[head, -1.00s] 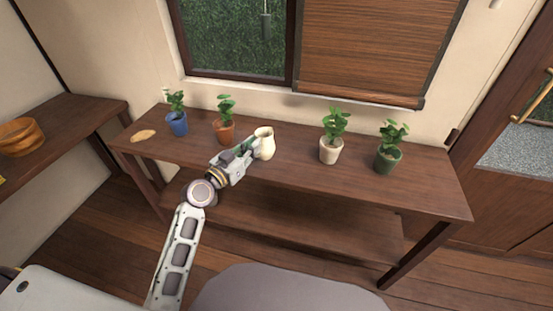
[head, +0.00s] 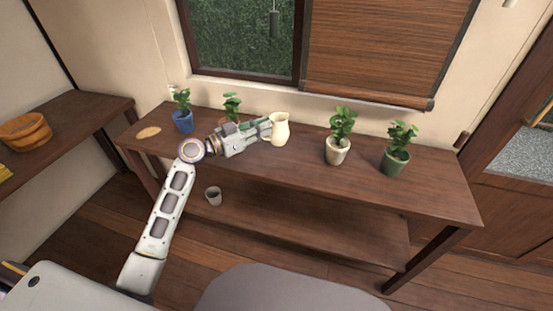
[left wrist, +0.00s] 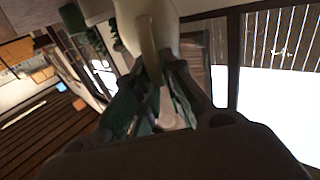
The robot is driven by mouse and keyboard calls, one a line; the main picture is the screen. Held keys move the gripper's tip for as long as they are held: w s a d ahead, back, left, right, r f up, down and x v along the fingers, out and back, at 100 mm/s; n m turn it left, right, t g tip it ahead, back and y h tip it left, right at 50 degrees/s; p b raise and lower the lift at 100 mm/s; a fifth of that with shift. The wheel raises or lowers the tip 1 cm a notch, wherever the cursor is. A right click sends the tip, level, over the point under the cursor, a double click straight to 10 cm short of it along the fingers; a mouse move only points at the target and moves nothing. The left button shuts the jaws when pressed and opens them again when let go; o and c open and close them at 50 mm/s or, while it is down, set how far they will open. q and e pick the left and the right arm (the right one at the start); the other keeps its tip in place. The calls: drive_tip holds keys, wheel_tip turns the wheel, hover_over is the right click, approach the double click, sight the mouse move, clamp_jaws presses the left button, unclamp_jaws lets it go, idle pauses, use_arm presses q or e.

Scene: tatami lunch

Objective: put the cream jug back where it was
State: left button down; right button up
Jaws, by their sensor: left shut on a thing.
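The cream jug (head: 280,130) is upright over the long wooden table (head: 400,190), between the terracotta-potted plant (head: 232,104) and the cream-potted plant (head: 338,150). My left gripper (head: 267,129) reaches it from the left and is shut on it. I cannot tell whether the jug's base touches the table. In the left wrist view the pale jug (left wrist: 172,14) rises beyond the fingers (left wrist: 152,95), with its handle between them. A light tan oval piece (head: 148,132) lies at the table's left end. My right gripper is not in view.
A blue-potted plant (head: 183,121) stands left and a green-potted plant (head: 395,163) right. A small grey cup (head: 213,196) stands on the lower shelf. A wooden bowl (head: 26,131) sits on the left side table. The table's front right is clear.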

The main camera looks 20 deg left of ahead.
use_arm(q)
drive_tip(key=shift+w+a+r+m+g+h, duration=0.15)
drive_tip(key=shift+a+r+m+g+h, duration=0.15)
drive_tip(key=shift+r, duration=0.25)
drive_tip(key=shift+w+a+r+m+g+h, duration=0.2)
drive_tip(key=shift+r+h, duration=0.2)
drive_tip(key=shift+r, duration=0.15)
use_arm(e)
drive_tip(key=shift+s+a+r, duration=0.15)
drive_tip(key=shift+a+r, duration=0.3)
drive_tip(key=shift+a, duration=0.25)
use_arm(q)
wheel_tip(320, 180, down, 6)
drive_tip(key=shift+f+b, duration=0.15)
drive_tip(key=shift+b, duration=0.25)
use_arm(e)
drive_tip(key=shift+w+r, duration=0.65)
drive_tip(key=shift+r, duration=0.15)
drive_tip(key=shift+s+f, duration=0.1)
